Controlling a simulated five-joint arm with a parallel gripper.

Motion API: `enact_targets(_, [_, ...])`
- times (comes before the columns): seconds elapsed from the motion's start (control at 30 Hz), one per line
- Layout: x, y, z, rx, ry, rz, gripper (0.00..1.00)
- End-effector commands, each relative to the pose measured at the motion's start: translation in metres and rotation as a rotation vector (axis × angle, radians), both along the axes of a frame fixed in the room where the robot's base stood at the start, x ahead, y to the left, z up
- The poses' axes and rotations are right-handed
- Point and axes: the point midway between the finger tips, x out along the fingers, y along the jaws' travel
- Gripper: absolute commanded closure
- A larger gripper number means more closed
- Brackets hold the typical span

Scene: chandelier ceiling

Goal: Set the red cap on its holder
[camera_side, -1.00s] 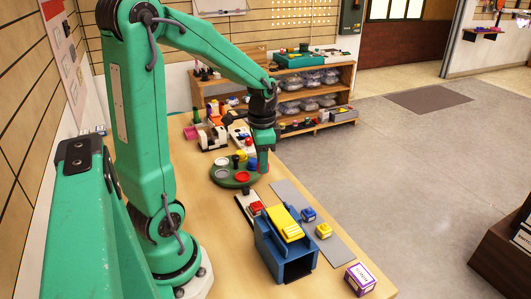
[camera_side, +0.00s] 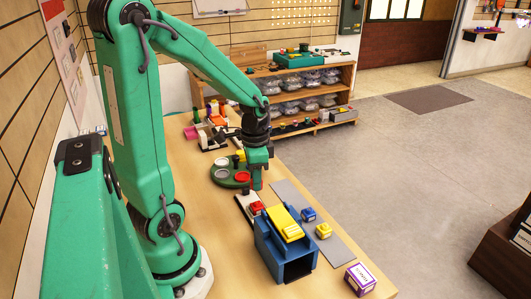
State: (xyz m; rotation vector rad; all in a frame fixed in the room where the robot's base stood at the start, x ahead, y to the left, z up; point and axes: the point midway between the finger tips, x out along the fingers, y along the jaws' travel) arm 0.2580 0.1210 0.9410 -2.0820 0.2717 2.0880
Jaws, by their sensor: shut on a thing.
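My gripper (camera_side: 257,184) points down at the right edge of a round green tray (camera_side: 217,182) on the table. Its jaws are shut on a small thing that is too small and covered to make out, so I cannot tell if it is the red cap. A red disc (camera_side: 242,177) lies on the tray just left of the gripper. A red block (camera_side: 255,208) sits nearer the camera, below the gripper in the picture. I cannot tell which part is the cap's holder.
A blue stand (camera_side: 267,240) with a yellow block (camera_side: 288,223) on top is in front. A purple-white box (camera_side: 360,279) is at the front edge. Shelves (camera_side: 343,103) stand behind.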

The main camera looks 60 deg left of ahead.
Motion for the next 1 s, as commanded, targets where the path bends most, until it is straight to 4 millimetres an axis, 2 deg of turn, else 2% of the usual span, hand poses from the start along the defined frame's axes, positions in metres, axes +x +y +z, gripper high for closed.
enact_targets(0.5, [0.000, 0.000, -0.032, -0.001, 0.001, 0.000, 0.92])
enact_targets(1.0, [0.000, 0.000, -0.036, 0.000, 0.000, 0.000, 0.92])
